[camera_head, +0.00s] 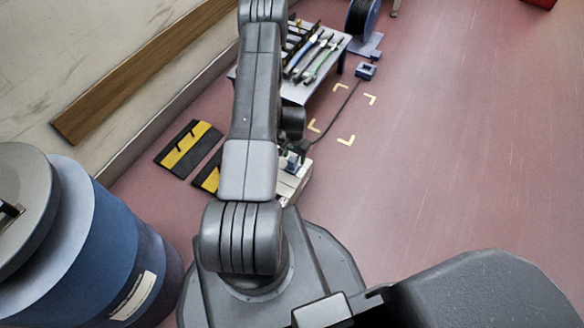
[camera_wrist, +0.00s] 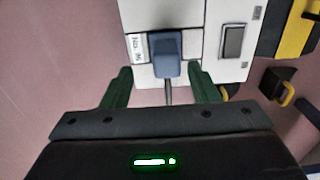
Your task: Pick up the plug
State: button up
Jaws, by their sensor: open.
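The blue-grey plug (camera_wrist: 167,52) shows in the wrist view, against the face of a white box (camera_wrist: 200,14), with its dark cable (camera_wrist: 169,92) running down toward my gripper. In the head view a small part of the plug (camera_head: 292,160) shows beside my arm. My gripper (camera_wrist: 160,82) is open, its two green fingers apart on either side of the cable, just short of the plug. The fingers do not appear to touch the plug. In the head view my arm hides most of the white box (camera_head: 290,184) and the gripper.
The cable (camera_head: 335,122) runs across the floor to a small blue device (camera_head: 366,71). Yellow corner marks (camera_head: 345,140) lie on the floor. A tool table (camera_head: 300,92) stands behind, a blue drum (camera_head: 105,245) at left. Black-yellow ramps (camera_head: 187,150) lie left of my arm. The right floor is clear.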

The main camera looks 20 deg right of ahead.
aim_at(292, 160)
jog(key=f, duration=0.1)
jog(key=f+b, duration=0.1)
jog(key=f, duration=0.1)
jog(key=f+b, duration=0.1)
jog(key=f, duration=0.1)
jog(key=shift+w+a+f, duration=0.2)
jog(key=shift+w+a, duration=0.05)
jog(key=shift+a, duration=0.1)
jog(key=shift+r, duration=0.15)
jog(key=c, duration=1.2)
